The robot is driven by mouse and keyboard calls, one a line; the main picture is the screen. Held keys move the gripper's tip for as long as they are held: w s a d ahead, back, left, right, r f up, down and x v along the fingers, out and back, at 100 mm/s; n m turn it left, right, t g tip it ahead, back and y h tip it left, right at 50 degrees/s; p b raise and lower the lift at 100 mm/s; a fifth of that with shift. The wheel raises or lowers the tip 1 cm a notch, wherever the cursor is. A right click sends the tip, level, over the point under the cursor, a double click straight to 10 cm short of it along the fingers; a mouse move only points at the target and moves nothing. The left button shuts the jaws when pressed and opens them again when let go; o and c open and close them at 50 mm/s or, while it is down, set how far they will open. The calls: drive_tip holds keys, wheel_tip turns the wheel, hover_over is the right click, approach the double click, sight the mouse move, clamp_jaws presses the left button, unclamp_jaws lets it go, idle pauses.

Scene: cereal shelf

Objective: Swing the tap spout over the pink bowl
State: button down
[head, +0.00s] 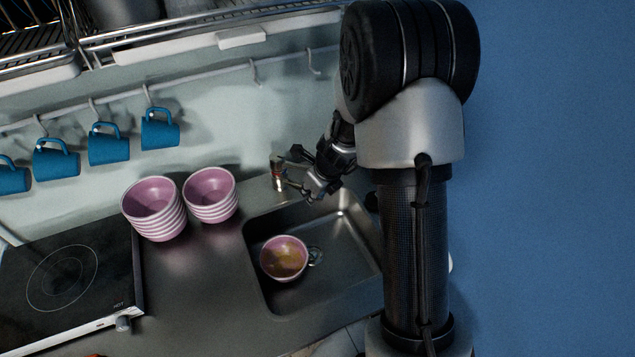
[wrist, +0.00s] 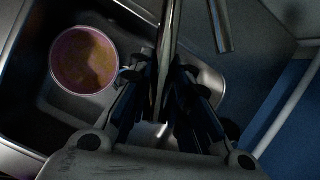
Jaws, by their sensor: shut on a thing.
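The pink bowl (head: 284,259), with brownish stuff inside, sits in the sink at its left side. It also shows at the upper left of the wrist view (wrist: 83,60). The tap (head: 278,174) stands behind the sink's back edge in the head view. My gripper (head: 292,172) is at the tap, behind and above the bowl. In the wrist view, my gripper (wrist: 164,78) is shut on the metal tap spout (wrist: 169,35), which runs between the fingers. The spout lies right of the bowl there, apart from it. In the head view the fingers partly hide the spout.
The sink (head: 345,268) has a drain beside the bowl. Two stacks of pink bowls (head: 155,222) (head: 212,208) stand on the counter left of the tap. A hob (head: 70,280) is further left. Blue mugs (head: 108,147) hang from a rail above.

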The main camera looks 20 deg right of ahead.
drive_tip(key=a+m+h+p, duration=0.2)
drive_tip(key=a+m+p, duration=0.4)
drive_tip(key=a, duration=0.4)
drive_tip(key=shift+m+h, duration=0.4)
drive_tip(key=shift+m, duration=0.3)
drive_tip(key=shift+w, duration=0.1)
drive_tip(key=c, duration=1.5)
unclamp_jaws()
drive_tip(key=v, duration=1.2)
drive_tip(key=shift+w+r, duration=0.1)
drive_tip(key=shift+w, duration=0.15)
